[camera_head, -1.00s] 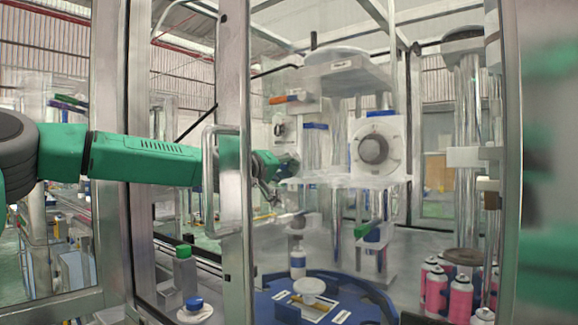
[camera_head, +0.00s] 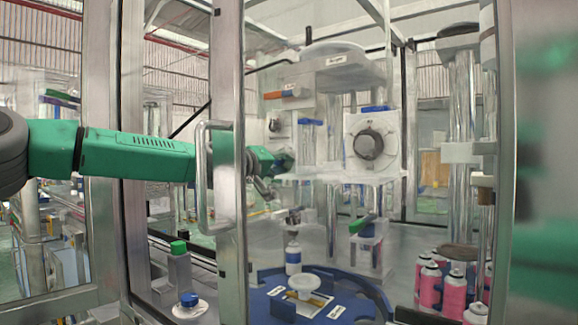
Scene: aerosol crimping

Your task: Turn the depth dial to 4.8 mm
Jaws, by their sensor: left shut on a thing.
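A large dark round dial (camera_head: 369,145) with a pale marked ring sits on a white plate on the front of the crimping machine (camera_head: 340,80). A smaller dark knob (camera_head: 275,125) shows at the machine's upper left. My left gripper (camera_head: 272,180) reaches in past the door frame from the left and is at the machine's left side, well left of the large dial. It is shut on a small dark part there, partly hidden by its own fingers; I cannot tell which part. The dial's reading is too small to make out. My right gripper is not in view.
A metal door frame with a handle (camera_head: 203,180) stands close around my left forearm. Below are a blue turntable (camera_head: 262,302), a white bottle (camera_head: 293,258) and a green-capped container (camera_head: 179,268). Several pink cans (camera_head: 455,292) stand at the right.

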